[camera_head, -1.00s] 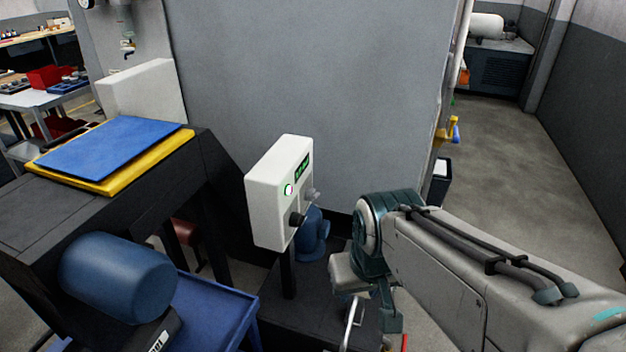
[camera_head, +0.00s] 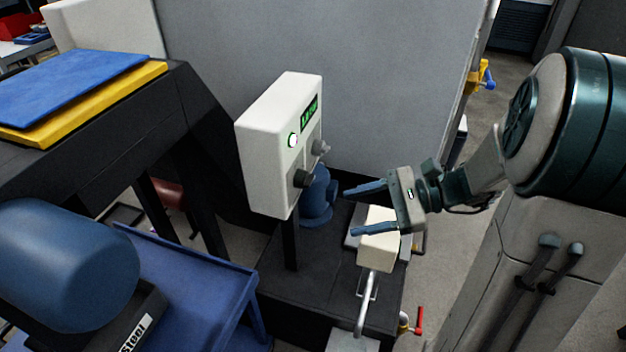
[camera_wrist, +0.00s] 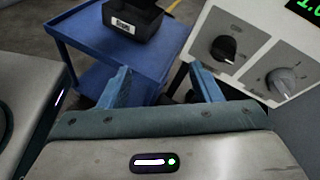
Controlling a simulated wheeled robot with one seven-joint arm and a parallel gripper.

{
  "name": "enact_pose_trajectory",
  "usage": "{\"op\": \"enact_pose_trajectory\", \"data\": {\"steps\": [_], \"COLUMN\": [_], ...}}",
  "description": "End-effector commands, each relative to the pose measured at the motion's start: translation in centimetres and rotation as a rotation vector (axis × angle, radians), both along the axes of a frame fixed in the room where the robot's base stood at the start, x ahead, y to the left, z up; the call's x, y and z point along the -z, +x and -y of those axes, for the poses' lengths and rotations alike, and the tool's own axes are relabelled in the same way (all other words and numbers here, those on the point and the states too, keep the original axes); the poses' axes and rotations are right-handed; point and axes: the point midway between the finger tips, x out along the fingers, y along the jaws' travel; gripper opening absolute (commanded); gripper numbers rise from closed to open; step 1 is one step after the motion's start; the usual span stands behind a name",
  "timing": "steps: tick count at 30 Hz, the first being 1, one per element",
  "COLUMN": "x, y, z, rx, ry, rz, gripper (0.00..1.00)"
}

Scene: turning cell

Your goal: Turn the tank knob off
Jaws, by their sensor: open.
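A white control box (camera_head: 262,150) stands on a post, with a green display (camera_head: 310,114), a lit white-green button (camera_head: 293,140), a black knob (camera_head: 304,178) and a grey knob (camera_head: 321,147). In the wrist view the black knob (camera_wrist: 224,48) and the grey knob (camera_wrist: 283,80) show at the upper right. Which one is the tank knob cannot be told. My gripper (camera_head: 362,209) is open and empty, to the right of the box, its fingers pointing left and apart from both knobs. In the wrist view my gripper (camera_wrist: 163,88) has its fingers spread, left of the knobs.
A blue pump (camera_head: 318,198) sits behind the box on a black base. A cream block (camera_head: 380,250) with a bent metal pipe lies just below my gripper. A blue cart (camera_head: 195,285) and a blue cylinder (camera_head: 65,265) are at left. A grey wall (camera_head: 400,80) stands behind.

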Motion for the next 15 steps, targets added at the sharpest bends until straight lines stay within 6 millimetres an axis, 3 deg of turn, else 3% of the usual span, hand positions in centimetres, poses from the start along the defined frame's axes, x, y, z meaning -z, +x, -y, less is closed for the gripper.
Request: {"op": "enact_pose_trajectory", "data": {"steps": [1, 3, 9, 15], "x": [1.4, 1.8, 2.1, 1.9], "y": [1.5, 3.2, 5.9, 6.7], "z": [0.9, 2.0, 4.4, 3.1], "rx": [0.068, 0.144, 0.266, 0.279], "ry": [0.083, 0.181, 0.338, 0.361], "rz": [-0.037, -0.066, -0.098, -0.100], "gripper": [0.58, 0.58, 0.58, 0.58]}}
